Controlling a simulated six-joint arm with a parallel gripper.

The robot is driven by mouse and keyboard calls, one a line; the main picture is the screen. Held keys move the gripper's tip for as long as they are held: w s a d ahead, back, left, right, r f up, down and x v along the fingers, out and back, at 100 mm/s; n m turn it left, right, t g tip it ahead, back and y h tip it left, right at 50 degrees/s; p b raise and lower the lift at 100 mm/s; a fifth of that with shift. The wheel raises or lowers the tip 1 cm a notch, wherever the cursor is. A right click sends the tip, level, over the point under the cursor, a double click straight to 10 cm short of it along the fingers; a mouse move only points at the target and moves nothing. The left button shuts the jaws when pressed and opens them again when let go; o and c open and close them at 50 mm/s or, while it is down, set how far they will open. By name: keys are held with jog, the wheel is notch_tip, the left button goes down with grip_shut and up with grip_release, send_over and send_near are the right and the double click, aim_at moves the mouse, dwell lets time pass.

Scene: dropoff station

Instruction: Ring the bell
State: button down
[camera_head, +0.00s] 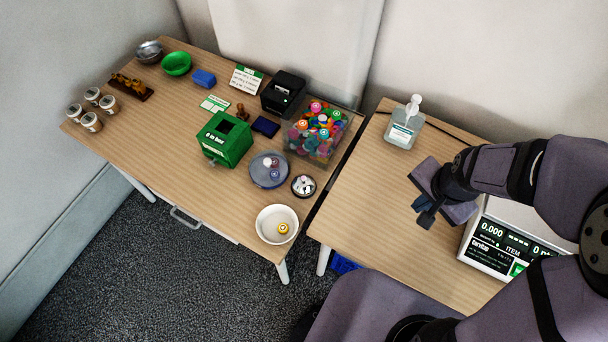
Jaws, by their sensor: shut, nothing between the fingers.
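No thing in the head view shows clearly as a bell. A small silvery rounded metal object (149,51) stands at the far left back corner of the left table. It is too small to tell whether it is a bell or a bowl. My gripper (427,216) is shut and empty. It hangs over the right table, left of the scale, far from the silvery object. My arm reaches in from the right edge and hides part of the right table.
Beside the silvery object stands a green bowl (176,64). A green box (225,139), a black device (283,93), a clear bin of colourful caps (319,132) and a white bowl (277,224) stand nearer. A pump bottle (404,128) and a scale (492,246) are on the right table.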

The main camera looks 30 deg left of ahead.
jog(key=w+a+f+m+t+y+p, duration=0.1)
jog(key=w+a+m, duration=0.15)
jog(key=a, duration=0.45)
jog(key=w+a+f+m+t+y+p, duration=0.1)
jog(key=w+a+m, duration=0.1)
jog(key=a+m, duration=0.35)
jog(key=m+t+y+p, duration=0.3)
jog(key=m, duration=0.3)
send_over(304, 179)
jog(key=shift+s+d+f, duration=0.15)
jog(key=shift+s+f, duration=0.05)
jog(key=shift+f, duration=0.5)
jog(key=shift+s+d+f, duration=0.15)
jog(key=shift+s+f, duration=0.05)
jog(key=shift+f, duration=0.45)
jog(key=shift+f, duration=0.15)
notch_tip(304, 179, down, 8)
jog(key=b, duration=0.5)
jog(key=shift+r, duration=0.25)
jog(key=shift+f+b, duration=0.55)
jog(key=shift+b, duration=0.15)
jog(key=shift+f, duration=0.1)
jog(key=shift+f+b, duration=0.3)
jog(key=shift+b, duration=0.25)
